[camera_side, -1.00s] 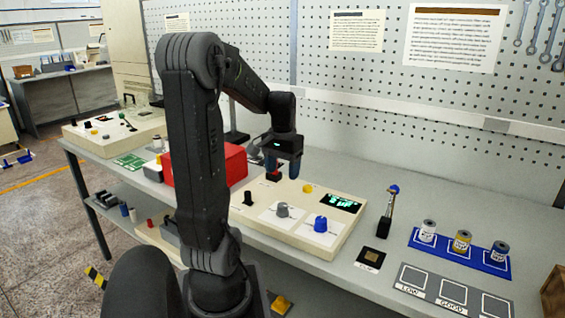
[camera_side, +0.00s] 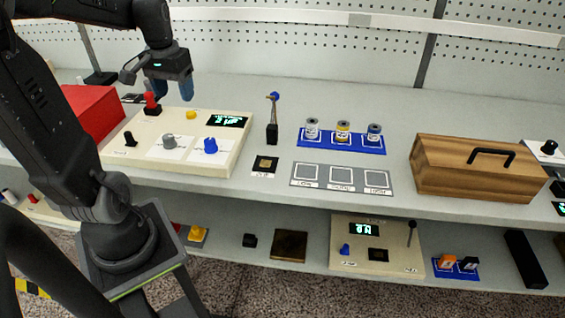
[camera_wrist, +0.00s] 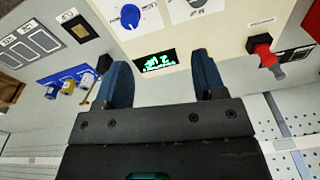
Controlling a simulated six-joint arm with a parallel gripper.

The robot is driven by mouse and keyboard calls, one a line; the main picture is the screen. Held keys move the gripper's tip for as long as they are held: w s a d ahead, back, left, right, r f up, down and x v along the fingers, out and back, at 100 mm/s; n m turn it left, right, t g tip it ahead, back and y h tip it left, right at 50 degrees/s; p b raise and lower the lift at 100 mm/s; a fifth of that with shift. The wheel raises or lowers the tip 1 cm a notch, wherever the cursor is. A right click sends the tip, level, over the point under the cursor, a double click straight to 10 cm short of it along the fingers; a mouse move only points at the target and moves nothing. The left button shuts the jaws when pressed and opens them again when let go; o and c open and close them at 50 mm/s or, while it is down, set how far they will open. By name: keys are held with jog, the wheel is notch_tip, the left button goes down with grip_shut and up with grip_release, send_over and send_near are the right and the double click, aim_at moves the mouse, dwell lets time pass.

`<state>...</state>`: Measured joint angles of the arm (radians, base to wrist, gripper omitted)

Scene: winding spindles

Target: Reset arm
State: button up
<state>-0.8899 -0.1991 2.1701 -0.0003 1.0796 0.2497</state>
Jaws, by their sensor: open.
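My gripper (camera_side: 172,90) hangs above the back of the cream control panel (camera_side: 232,150), with its blue fingers apart and nothing between them. In the wrist view my gripper (camera_wrist: 160,85) is open over the panel's green-lit display (camera_wrist: 155,62). The panel carries a red knob or lever (camera_side: 152,101), a yellow button (camera_side: 191,114), a grey knob (camera_side: 169,141), a blue knob (camera_side: 210,145) and a black switch (camera_side: 130,139). The red one also shows in the wrist view (camera_wrist: 263,50), to the right of the fingers. No contact with the panel is visible.
Right of the panel stand a blue-tipped lever (camera_side: 272,118), a blue tray (camera_side: 312,145) with three spools, a grey three-square board (camera_side: 325,186) and a wooden box (camera_side: 465,165). A red box (camera_side: 92,115) is at left. A lower shelf holds another panel (camera_side: 345,240).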

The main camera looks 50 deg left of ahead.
jog(key=s+d+r+m+t, duration=0.1)
jog(key=d+m+t, duration=0.4)
jog(key=d, duration=1.9)
jog(key=shift+s+r+m+h, duration=0.35)
jog(key=shift+r+m, duration=0.3)
jog(key=shift+m, duration=0.55)
jog(key=shift+w, duration=0.15)
